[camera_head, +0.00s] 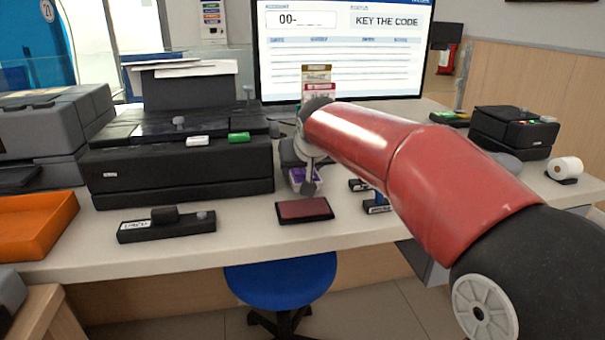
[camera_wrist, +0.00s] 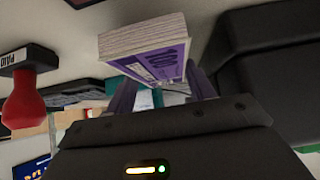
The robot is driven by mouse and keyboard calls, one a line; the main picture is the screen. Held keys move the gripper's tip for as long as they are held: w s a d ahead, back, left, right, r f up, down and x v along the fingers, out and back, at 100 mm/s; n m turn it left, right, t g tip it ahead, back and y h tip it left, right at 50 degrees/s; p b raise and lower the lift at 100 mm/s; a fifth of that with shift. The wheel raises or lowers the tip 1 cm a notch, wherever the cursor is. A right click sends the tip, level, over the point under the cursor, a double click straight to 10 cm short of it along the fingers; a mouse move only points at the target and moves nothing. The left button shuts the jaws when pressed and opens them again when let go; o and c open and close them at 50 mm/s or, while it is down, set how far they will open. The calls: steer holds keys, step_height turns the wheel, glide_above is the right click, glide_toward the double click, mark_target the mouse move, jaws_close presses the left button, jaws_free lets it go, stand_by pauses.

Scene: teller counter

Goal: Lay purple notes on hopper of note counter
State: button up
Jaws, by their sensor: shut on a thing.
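My gripper (camera_head: 303,165) is shut on a bundle of purple notes (camera_wrist: 145,48), which sticks out beyond the fingers in the wrist view. The fingers (camera_wrist: 160,88) are on either side of it. In the head view only a small purple part of the bundle (camera_head: 303,176) shows, low over the counter, right of the black machine (camera_head: 180,168); the wrist hides the rest. A grey machine (camera_head: 60,125) stands at the far left. I cannot tell for certain which machine is the note counter, and no hopper is clearly visible.
A dark red pad (camera_head: 304,210) lies on the counter (camera_head: 250,240) in front of my gripper. A black holder (camera_head: 165,226) and an orange tray (camera_head: 35,222) are left. The monitor (camera_head: 345,50) stands behind. A red-handled stamp (camera_wrist: 22,95) shows in the wrist view.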

steer(key=shift+f, duration=0.8)
steer(key=shift+f, duration=0.15)
steer(key=o, duration=1.1)
